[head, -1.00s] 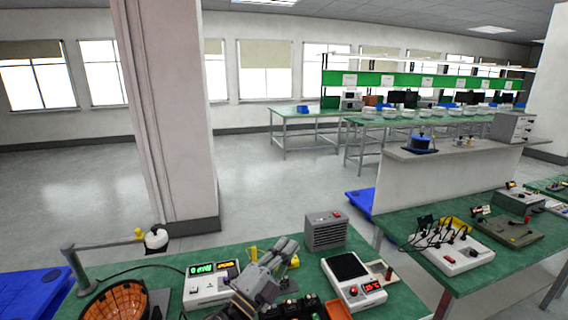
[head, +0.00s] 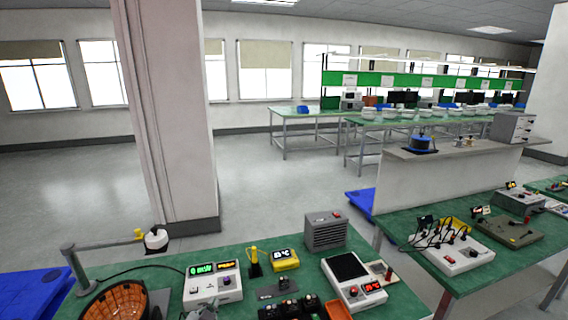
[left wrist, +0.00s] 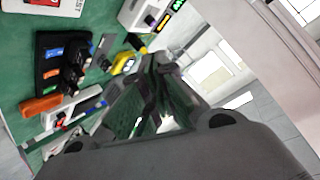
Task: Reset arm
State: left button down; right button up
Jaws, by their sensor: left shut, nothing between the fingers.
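My left gripper (left wrist: 160,75) is shut and empty in the left wrist view, its dark fingers pointing up the picture and held clear of the bench. In the head view only a small part of it (head: 204,313) shows at the bottom edge, in front of the white device with green and orange displays (head: 213,284). The rest of my left arm is out of the head view. My right gripper is in neither view.
The green bench (head: 130,268) holds a yellow meter (head: 284,260), a grey vented box (head: 326,231), a white scale-like unit (head: 354,282), a black socket block (head: 290,309) and an orange-lined bowl (head: 114,300). A second bench (head: 400,224) stands at right.

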pick_arm(q)
jog(key=s+a+f+n+g+h, duration=0.1)
jog(key=s+f+n+g, duration=0.1)
jog(key=s+f+g, duration=0.55)
jog(key=s+a+f+n+g, duration=0.15)
jog(key=s+f, duration=0.25)
jog(key=s, duration=0.7)
notch_tip(320, 180, down, 32)
jog(key=s+f+g, duration=0.1)
jog(key=s+g, duration=0.1)
jog(key=s, duration=0.1)
jog(key=s+a+f, duration=0.2)
jog(key=s+f, duration=0.7)
jog(key=s, duration=0.2)
jog(key=s+a+f, duration=0.2)
jog(key=s+f, duration=0.8)
jog(key=s, duration=0.1)
jog(key=shift+f+m+g, duration=0.25)
jog(key=shift+m+g, duration=0.15)
jog(key=shift+m, duration=0.05)
jog(key=shift+s+a, duration=0.1)
jog(key=shift+s, duration=0.05)
